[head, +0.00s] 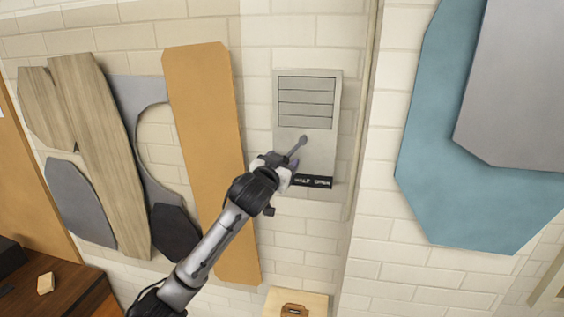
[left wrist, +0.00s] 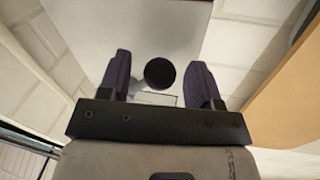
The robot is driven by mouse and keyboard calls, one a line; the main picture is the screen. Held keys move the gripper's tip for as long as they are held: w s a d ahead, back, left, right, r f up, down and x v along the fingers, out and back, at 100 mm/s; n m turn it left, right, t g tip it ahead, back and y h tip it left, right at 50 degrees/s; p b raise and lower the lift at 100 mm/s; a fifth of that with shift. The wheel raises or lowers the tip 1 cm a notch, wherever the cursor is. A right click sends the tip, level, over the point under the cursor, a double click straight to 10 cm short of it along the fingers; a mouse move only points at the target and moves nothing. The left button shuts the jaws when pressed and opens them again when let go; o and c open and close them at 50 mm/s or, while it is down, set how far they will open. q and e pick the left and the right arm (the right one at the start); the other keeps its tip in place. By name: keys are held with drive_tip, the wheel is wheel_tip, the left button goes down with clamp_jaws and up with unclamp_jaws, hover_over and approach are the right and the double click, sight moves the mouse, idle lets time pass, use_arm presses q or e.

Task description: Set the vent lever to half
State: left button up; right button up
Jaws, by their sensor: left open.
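The vent (head: 333,120) is a pale grey wall panel with a slatted grille on top. Its grey lever (head: 295,149) slants down-left from a rounded end on the panel, and its lower end is hidden at my gripper. A black strip (head: 318,183) below reads "HALF" and "OPEN"; its left part is hidden. My left gripper (head: 281,166) is at the lever's lower end. In the left wrist view, the open gripper (left wrist: 162,80) has a dark round knob (left wrist: 160,72) between its fingers, with gaps on both sides. My right gripper is not in view.
A tall orange board (head: 205,110) hangs left of the vent, beside wooden and grey panels (head: 100,150). A blue panel (head: 415,165) hangs at the right. A pale box (head: 283,297) is below the vent. A dark wooden desk (head: 60,295) stands lower left.

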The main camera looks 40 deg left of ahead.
use_arm(q)
clamp_jaws()
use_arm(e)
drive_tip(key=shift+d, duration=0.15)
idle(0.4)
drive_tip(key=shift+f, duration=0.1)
